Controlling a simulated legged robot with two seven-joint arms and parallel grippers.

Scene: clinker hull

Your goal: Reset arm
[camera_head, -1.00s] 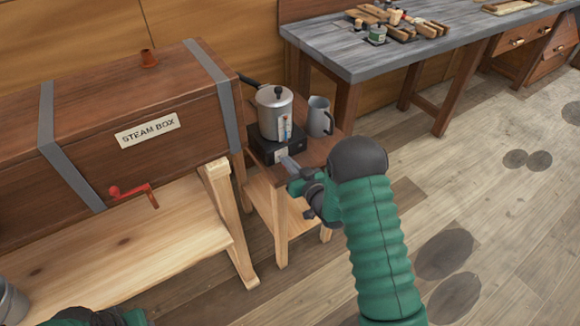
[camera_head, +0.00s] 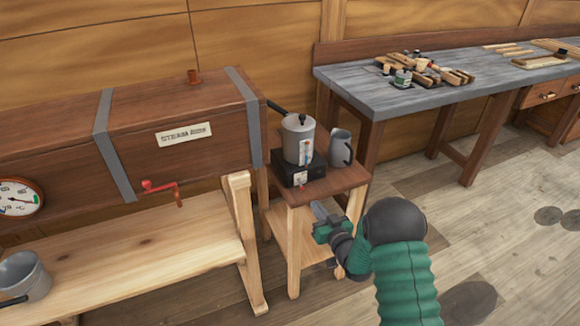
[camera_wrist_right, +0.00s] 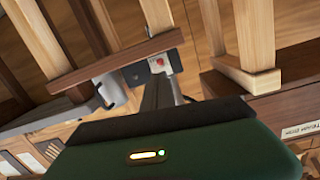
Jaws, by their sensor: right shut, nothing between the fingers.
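My right gripper (camera_head: 317,209) is shut and empty. In the head view its fingertips show just below the top of the small side table (camera_head: 338,184), in front of its open frame, and they look clear of it. The green right arm comes in from the lower right. In the right wrist view the shut fingers (camera_wrist_right: 157,93) point towards the black burner (camera_wrist_right: 138,74), which has a red knob. On the table, the burner (camera_head: 298,170) carries a lidded metal pot (camera_head: 299,143), with a grey jug (camera_head: 341,150) beside it. My left gripper is out of view.
A metal bucket (camera_head: 27,272) sits on the bench (camera_head: 140,245) below. A grey-topped workbench (camera_head: 440,95) holds tools. Floor (camera_head: 480,225) at right is open.

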